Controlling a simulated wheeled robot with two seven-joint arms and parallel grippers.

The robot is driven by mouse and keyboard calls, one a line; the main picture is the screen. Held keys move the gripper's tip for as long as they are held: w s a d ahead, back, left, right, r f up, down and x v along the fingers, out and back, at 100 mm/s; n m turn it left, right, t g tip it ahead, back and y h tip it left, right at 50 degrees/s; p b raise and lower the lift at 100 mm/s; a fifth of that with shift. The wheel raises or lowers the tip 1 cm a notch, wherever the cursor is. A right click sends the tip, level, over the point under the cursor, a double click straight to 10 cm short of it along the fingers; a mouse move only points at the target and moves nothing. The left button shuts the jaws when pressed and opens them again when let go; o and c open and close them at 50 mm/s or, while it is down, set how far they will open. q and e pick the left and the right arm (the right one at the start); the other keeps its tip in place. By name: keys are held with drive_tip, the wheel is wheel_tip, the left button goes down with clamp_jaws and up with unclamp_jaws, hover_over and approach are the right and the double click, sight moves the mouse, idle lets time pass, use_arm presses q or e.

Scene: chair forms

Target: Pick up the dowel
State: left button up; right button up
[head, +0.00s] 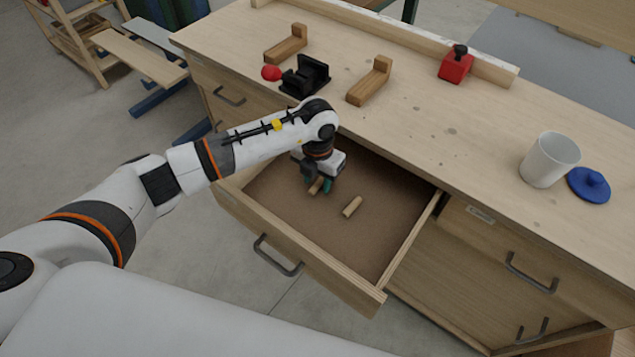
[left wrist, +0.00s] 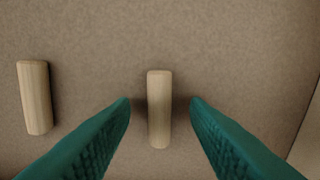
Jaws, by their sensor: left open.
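Two short pale wooden dowels lie in the open drawer (head: 390,225). One dowel (head: 352,206) lies bare near the drawer's middle; the other dowel (head: 315,186) is at my left gripper (head: 318,187), partly hidden by it in the head view. In the left wrist view one dowel (left wrist: 159,108) lies between the green fingertips of my left gripper (left wrist: 160,103), with a gap on each side. The other dowel (left wrist: 35,97) lies at the left of that view. My left gripper is open, low in the drawer. My right gripper is not in view.
The drawer's front panel (head: 290,250) and side walls surround the dowels. On the bench top (head: 430,140) are wooden blocks (head: 370,82), a black holder (head: 305,76), a red box (head: 456,64), a white cup (head: 549,159) and a blue lid (head: 589,186).

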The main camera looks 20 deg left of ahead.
use_arm(q)
drive_tip(key=shift+f, duration=0.2)
clamp_jaws()
